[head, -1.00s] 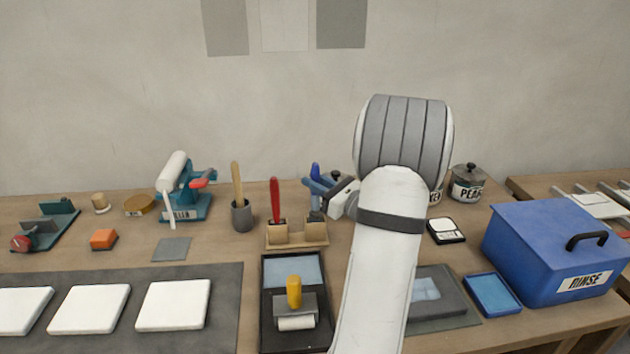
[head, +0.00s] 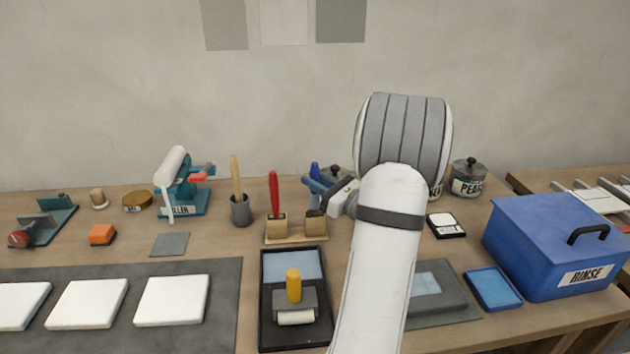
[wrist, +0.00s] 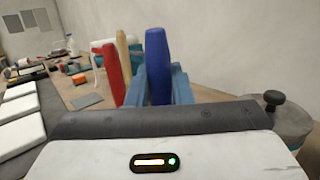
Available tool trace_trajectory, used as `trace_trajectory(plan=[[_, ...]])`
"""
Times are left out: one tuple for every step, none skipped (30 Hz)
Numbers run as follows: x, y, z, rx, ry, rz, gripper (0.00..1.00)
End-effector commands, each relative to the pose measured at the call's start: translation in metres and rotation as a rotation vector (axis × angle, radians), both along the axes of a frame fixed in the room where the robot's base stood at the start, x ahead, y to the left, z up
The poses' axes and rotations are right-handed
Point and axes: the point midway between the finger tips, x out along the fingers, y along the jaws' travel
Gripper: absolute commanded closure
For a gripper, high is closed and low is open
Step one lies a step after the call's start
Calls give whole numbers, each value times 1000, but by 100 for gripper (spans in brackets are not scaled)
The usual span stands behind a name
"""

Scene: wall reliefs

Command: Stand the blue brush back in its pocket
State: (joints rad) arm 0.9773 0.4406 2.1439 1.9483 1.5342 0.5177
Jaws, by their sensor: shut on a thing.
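The blue brush (head: 314,170) is upright in my gripper (head: 318,188). Its blue handle also shows in the wrist view (wrist: 157,65), between the two blue fingers. The wooden brush holder (head: 296,238) stands on the bench with two pockets. The red brush (head: 274,194) stands in the left pocket. The right pocket (head: 314,227) is directly below the blue brush, whose dark lower end is at or just over the pocket's top. I cannot tell whether it is inside. My wrist hides part of the space to the right.
A grey cup (head: 241,212) with a wooden-handled tool stands left of the holder. A black tray (head: 266,325) with a yellow-handled roller lies in front. A blue rinse box (head: 555,250) stands at right.

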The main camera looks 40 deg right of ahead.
Motion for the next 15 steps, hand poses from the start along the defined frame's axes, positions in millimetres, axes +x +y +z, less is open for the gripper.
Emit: trace_trajectory(plan=[[0,0,-2,0,0,0,100],[0,0,-3,0,0,0,100],[0,0,-4,0,0,0,100],[0,0,-5,0,0,0,100],[0,0,-6,0,0,1,100],[0,0,-7,0,0,1,100],[0,0,-7,0,0,1,100],[0,0,-8,0,0,1,100],[0,0,-9,0,0,1,100],[0,0,-10,0,0,1,100],[0,0,-10,0,0,1,100],[0,1,-11,0,0,1,100],[0,1,-12,0,0,1,100],[0,1,-13,0,0,1,100],[0,1,-14,0,0,1,100]])
